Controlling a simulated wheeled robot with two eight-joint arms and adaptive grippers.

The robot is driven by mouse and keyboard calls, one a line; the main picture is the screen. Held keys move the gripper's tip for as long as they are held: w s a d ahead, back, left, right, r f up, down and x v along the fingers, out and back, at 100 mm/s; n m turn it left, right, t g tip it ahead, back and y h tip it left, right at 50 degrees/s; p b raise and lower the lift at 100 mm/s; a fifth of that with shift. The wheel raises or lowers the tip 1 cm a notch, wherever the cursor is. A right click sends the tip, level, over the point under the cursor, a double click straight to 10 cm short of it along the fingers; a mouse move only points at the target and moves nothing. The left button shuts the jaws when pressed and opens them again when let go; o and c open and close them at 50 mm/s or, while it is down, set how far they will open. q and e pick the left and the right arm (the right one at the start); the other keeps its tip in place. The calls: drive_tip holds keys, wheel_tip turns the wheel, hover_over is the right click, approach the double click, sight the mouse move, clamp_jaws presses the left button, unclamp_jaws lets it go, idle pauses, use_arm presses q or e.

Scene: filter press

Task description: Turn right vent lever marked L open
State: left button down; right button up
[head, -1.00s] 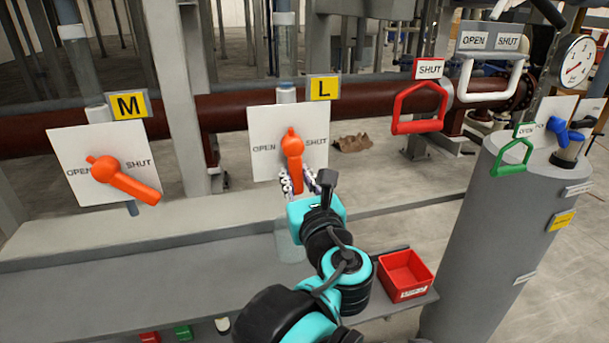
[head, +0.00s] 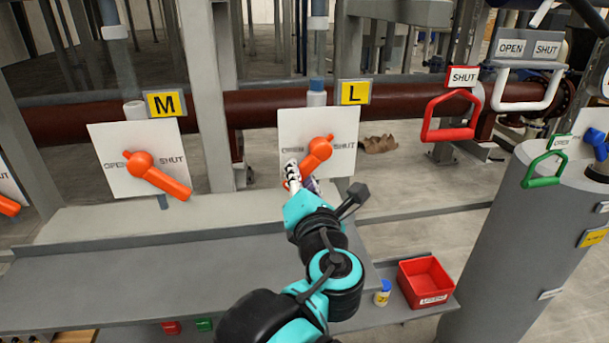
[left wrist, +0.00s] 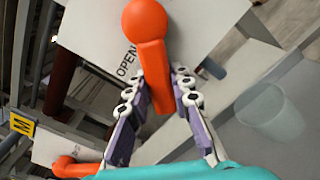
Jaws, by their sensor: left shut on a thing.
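The orange vent lever (head: 318,150) sits on a white plate (head: 345,118) under the yellow L sign (head: 354,92). The plate reads OPEN at left and SHUT at right. The lever's handle slants down and to the left from its hub, toward the OPEN side. My left gripper (head: 296,182) is at the handle's lower end. In the left wrist view, the gripper's fingers (left wrist: 158,95) lie on both sides of the orange handle (left wrist: 153,62), shut on it. My right gripper is in no view.
Another orange lever (head: 160,176) under the M sign (head: 166,103) points down-right toward SHUT. A red handle (head: 449,118), a white handle (head: 526,92) and a green handle (head: 543,170) are at the right. A red bin (head: 427,282) and a small bottle (head: 382,293) stand on the lower shelf.

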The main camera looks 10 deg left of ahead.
use_arm(q)
drive_tip(key=shift+a+r+m, duration=0.15)
drive_tip(key=shift+m, duration=0.25)
drive_tip(key=c, duration=1.3)
unclamp_jaws()
drive_tip(key=shift+s, duration=0.1)
drive_tip(key=v, duration=1.2)
